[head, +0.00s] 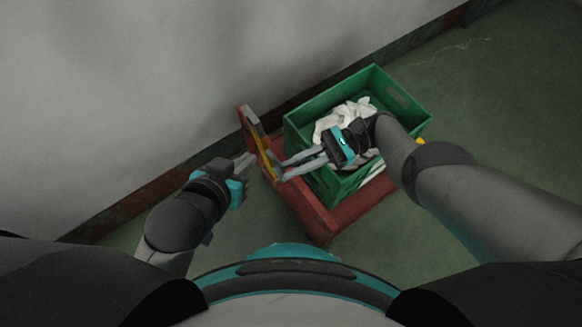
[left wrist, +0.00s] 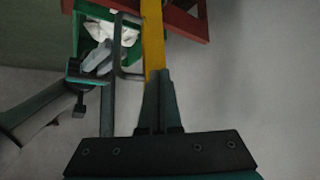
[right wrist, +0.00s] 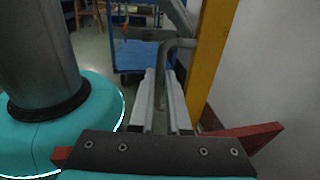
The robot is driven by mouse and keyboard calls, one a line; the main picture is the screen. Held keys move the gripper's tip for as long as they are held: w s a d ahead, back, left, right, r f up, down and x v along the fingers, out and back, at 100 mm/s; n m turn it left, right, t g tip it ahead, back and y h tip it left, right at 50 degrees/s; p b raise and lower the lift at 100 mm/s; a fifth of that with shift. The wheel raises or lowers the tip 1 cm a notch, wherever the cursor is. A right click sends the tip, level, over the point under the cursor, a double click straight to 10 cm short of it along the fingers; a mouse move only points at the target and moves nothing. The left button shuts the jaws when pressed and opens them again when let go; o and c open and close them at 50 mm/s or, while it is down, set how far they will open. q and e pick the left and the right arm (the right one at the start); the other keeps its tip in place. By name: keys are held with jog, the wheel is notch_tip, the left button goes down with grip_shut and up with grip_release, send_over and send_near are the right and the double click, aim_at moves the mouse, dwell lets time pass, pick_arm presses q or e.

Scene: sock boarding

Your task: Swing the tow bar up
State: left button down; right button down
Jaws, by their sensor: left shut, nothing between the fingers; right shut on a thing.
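The tow bar is a yellow bar (head: 266,157) with a grey loop handle, at the left end of the red cart (head: 318,222). My right gripper (head: 281,170) is shut on the grey handle (right wrist: 178,44); in the right wrist view the handle runs down between the fingers, beside the yellow bar (right wrist: 211,50). My left gripper (head: 247,160) is shut and empty, just left of the bar. In the left wrist view its fingertips (left wrist: 158,74) overlap the yellow bar (left wrist: 153,35); I cannot tell whether they touch it. The bar's lower end is hidden.
A green crate (head: 407,101) with white cloth (head: 330,122) stands on the cart, under my right forearm. A grey wall (head: 130,90) rises close behind the cart. Green floor (head: 500,120) is clear at the right. A blue trolley (right wrist: 135,56) stands in the right wrist view's background.

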aim_at(270, 155)
pick_arm(q)
jog(key=d, duration=0.1)
jog(key=t+h+b, duration=0.1)
jog(key=w+d+t, duration=0.1)
jog(key=shift+d+r+h, duration=0.3)
jog(key=shift+r, duration=0.05)
pick_arm(e)
jog(key=shift+w+d+f, duration=0.25)
jog(key=shift+d+f, duration=0.15)
jog(key=shift+w+d+y+b, duration=0.15)
jog(key=shift+y+b, duration=0.25)
jog(key=shift+b, duration=0.2)
pick_arm(q)
jog(key=d+r+t, duration=0.1)
jog(key=d+r+t+h+b, duration=0.1)
jog(key=t, duration=0.1)
jog(key=shift+s+d, duration=0.1)
jog(key=shift+s, duration=0.15)
pick_arm(e)
jog(key=shift+d, duration=0.15)
pick_arm(q)
jog(key=shift+s+d+r+n+t+h, duration=0.25)
jog(key=shift+r+n+t, duration=0.2)
jog(key=shift+t, duration=0.25)
pick_arm(e)
jog(key=shift+w+r+g, duration=0.1)
jog(key=shift+g, duration=0.2)
